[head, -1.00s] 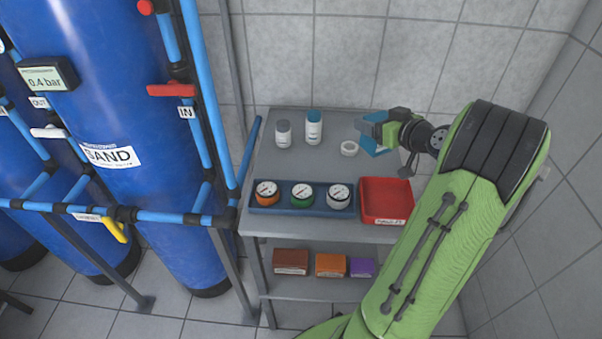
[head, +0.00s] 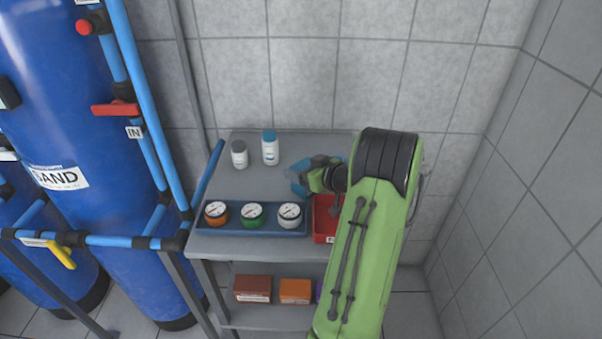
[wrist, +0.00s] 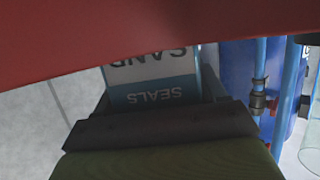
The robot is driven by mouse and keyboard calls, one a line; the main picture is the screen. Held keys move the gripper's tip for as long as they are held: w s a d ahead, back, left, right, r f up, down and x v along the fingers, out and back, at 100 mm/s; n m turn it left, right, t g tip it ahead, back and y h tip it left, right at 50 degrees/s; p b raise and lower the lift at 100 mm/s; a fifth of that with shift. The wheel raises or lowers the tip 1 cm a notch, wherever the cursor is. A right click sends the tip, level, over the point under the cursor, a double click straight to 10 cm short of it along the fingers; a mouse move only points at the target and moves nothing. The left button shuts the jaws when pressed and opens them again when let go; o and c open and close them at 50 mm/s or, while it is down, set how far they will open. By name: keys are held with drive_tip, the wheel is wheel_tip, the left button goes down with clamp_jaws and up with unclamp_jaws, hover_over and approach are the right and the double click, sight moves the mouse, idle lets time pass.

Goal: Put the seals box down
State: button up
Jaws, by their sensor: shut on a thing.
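The seals box (head: 299,175) is blue in the head view, mostly behind my gripper. In the wrist view it shows a white and blue face (wrist: 155,88) with upside-down "SAND" and "SEALS" lettering. My gripper (head: 306,182) is shut on this box. It is over the table (head: 262,182), right of the white bottles and behind the gauge tray and red tray. I cannot tell whether the box touches the tabletop.
A white bottle (head: 239,155) and a blue-capped bottle (head: 270,149) stand at the back. A blue tray (head: 270,228) holds three gauges at the front. The red tray (head: 322,228) is partly behind my arm. Boxes (head: 253,289) sit on the lower shelf. Blue pipes and tanks (head: 75,150) stand left.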

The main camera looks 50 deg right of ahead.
drive_tip(key=shift+r, duration=0.1)
drive_tip(key=shift+f, duration=0.2)
drive_tip(key=o, duration=1.3)
drive_tip(key=shift+c, duration=0.2)
